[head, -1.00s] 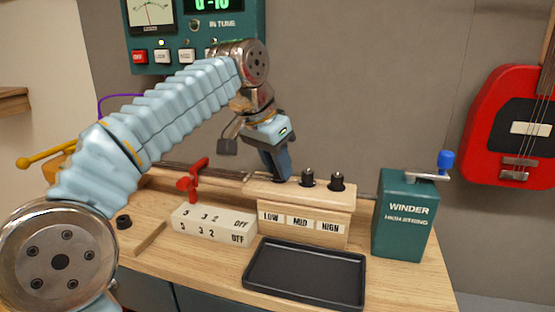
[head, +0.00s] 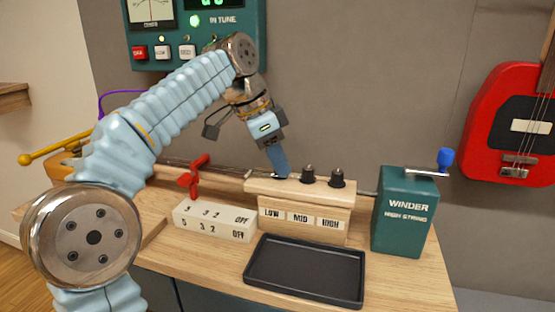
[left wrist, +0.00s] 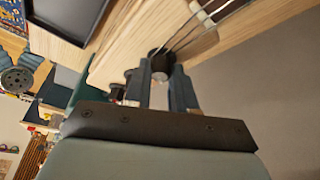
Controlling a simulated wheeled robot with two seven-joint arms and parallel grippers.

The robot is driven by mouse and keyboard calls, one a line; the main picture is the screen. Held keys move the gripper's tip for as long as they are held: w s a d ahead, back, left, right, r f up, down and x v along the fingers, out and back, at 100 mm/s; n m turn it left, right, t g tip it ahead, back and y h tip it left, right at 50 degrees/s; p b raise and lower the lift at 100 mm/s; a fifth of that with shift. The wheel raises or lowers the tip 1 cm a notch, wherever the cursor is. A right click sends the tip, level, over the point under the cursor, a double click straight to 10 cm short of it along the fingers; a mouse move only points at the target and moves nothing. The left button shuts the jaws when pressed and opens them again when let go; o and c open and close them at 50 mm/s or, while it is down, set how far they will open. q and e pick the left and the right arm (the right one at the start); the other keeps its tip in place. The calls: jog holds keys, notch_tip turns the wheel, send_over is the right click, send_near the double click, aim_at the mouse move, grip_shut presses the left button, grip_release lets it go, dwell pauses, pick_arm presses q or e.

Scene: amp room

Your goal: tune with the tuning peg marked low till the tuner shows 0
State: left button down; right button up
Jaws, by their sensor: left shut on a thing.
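The tuning peg marked low is mostly hidden in the head view by my left gripper (head: 281,173), which reaches down over the left end of the wooden peg block (head: 300,198). In the left wrist view the dark peg (left wrist: 160,62) sits between the two fingers of my left gripper (left wrist: 163,82), which is shut on it. The LOW label (head: 271,213) is on the block's front, below the gripper. The tuner (head: 240,45) is on the wall at the top. Its green IN TUNE light (head: 195,20) is lit. Its number display (head: 215,4) is cut off and unreadable. My right gripper is out of view.
The mid peg (head: 309,174) and high peg (head: 337,178) stand close to the right of my gripper. The green winder (head: 404,212) is farther right, a black tray (head: 304,270) in front. A red lever (head: 193,178) stands at the left on the white block (head: 214,220).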

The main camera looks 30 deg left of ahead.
pick_arm(q)
jog(key=c, duration=0.9)
grip_release()
jog(key=shift+c, duration=0.2)
jog(key=v, duration=0.6)
jog(key=shift+r, duration=0.3)
jog(key=shift+s+a+r, duration=0.15)
jog(key=shift+s+r, duration=0.05)
jog(key=shift+r, duration=0.25)
